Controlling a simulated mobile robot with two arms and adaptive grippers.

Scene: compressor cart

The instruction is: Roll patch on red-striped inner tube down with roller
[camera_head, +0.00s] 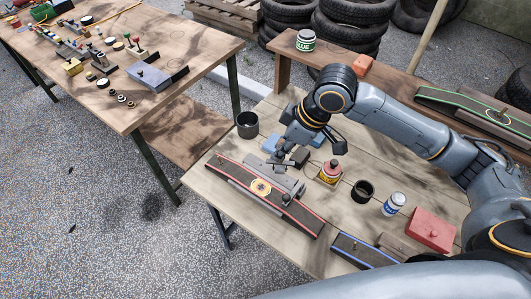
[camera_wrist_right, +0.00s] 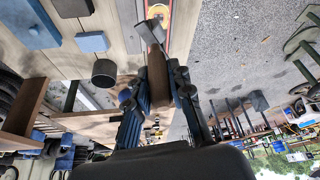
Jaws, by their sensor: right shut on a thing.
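The red-striped inner tube (camera_head: 303,213) lies on the near wooden table in the head view. A round orange patch (camera_head: 261,187) with a dark centre sits on its middle. My right gripper (camera_head: 279,156) is above the table, just behind the tube. In the right wrist view, my right gripper (camera_wrist_right: 160,78) is shut on the roller's brown handle (camera_wrist_right: 160,88). The roller's grey head (camera_wrist_right: 150,32) points toward the tube, and the patch (camera_wrist_right: 158,13) shows just beyond it. Whether the head touches the patch cannot be told. My left gripper is not in view.
A red-yellow bottle (camera_head: 330,173), black cup (camera_head: 363,191), white-blue can (camera_head: 394,204) and red box (camera_head: 430,231) stand right of the gripper. A dark can (camera_head: 247,125) stands left. A blue-striped tube (camera_head: 362,252) lies at the front; a green-striped one (camera_head: 470,105) lies behind.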

